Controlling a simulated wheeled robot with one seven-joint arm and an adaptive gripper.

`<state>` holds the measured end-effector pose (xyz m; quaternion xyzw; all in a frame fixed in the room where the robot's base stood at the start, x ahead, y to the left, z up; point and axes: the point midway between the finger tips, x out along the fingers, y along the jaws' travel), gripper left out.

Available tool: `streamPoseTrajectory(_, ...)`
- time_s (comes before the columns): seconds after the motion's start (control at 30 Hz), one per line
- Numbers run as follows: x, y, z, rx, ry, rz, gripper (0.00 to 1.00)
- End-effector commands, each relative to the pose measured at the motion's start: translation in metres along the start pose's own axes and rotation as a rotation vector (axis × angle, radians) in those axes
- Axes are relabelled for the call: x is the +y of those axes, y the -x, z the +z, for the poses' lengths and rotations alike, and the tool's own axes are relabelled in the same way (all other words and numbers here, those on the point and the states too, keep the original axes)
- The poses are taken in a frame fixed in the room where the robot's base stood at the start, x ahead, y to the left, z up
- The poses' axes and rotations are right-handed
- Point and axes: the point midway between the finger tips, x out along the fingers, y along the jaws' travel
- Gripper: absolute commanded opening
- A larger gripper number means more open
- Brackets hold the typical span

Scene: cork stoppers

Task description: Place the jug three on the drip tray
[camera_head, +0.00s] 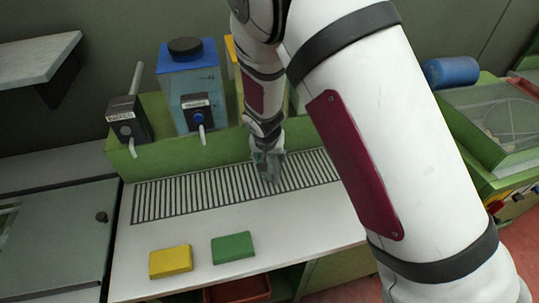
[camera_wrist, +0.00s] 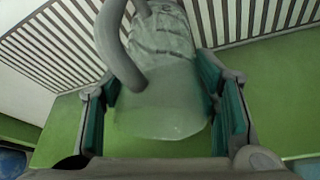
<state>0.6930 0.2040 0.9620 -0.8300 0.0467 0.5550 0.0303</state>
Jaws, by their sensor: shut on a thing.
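The drip tray (camera_head: 160,201) is a dark slatted grille set in the white counter, along the foot of a green ledge. My gripper (camera_head: 267,168) is over the right half of the grille. In the wrist view, my gripper (camera_wrist: 165,105) has its teal-padded fingers on either side of a translucent grey jug (camera_wrist: 165,100) with a curved handle. The grille (camera_wrist: 60,45) shows behind the jug. In the head view the jug is mostly hidden by my gripper, and I cannot tell whether its base touches the slats.
A yellow block (camera_head: 170,262) and a green block (camera_head: 232,248) lie on the counter in front of the grille. A blue container (camera_head: 188,85) with a dark lid and tap units stand at the green ledge (camera_head: 165,155). My arm hides the right side.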

Motion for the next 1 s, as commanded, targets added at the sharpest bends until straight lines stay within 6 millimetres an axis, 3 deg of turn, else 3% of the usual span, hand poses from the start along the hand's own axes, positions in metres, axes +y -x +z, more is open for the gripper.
streamPoseTrajectory(0.37, 0.000, -0.004, 0.001, 0.000, -0.001, 0.000, 0.26)
streamPoseTrajectory(0.4, 0.000, -0.004, 0.001, 0.000, -0.001, 0.000, 0.57)
streamPoseTrajectory(0.5, 0.000, -0.004, 0.001, 0.001, -0.001, 0.000, 0.75)
streamPoseTrajectory(0.83, 0.000, -0.003, 0.001, 0.001, -0.001, -0.001, 0.75)
streamPoseTrajectory(1.0, -0.001, 0.012, -0.001, 0.003, -0.001, -0.003, 0.75)
